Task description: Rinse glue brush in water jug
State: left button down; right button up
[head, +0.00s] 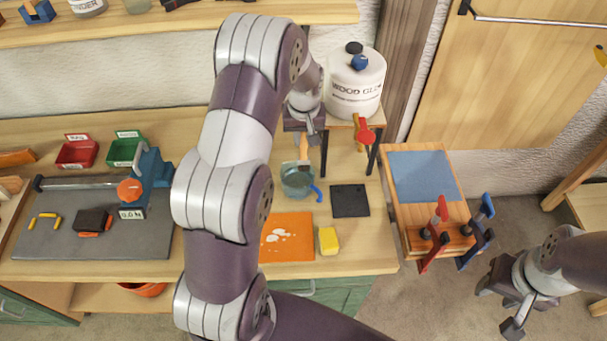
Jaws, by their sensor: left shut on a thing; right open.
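The water jug (297,184) is clear with a blue handle and stands on the workbench, right of my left arm. My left gripper (306,132) is above it and shut on the glue brush (303,148), whose pale handle points down to the jug's mouth. The brush's lower end is at or inside the jug; I cannot tell how deep it is. My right gripper (499,307) is open and empty at the lower right, over the floor, away from the jug.
A wood glue container (355,95) stands on a small stand behind the jug. A dark square pad (350,201), an orange mat (288,232) and a yellow block (328,241) lie nearby. A side table (398,212) with clamps stands right. Red (76,155) and green bins (123,153) sit left.

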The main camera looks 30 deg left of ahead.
pick_arm(q)
jog(key=shift+r, duration=0.1)
dwell(0.4)
notch_tip(320, 180, up, 4)
jog(key=p, duration=0.3)
dwell(0.4)
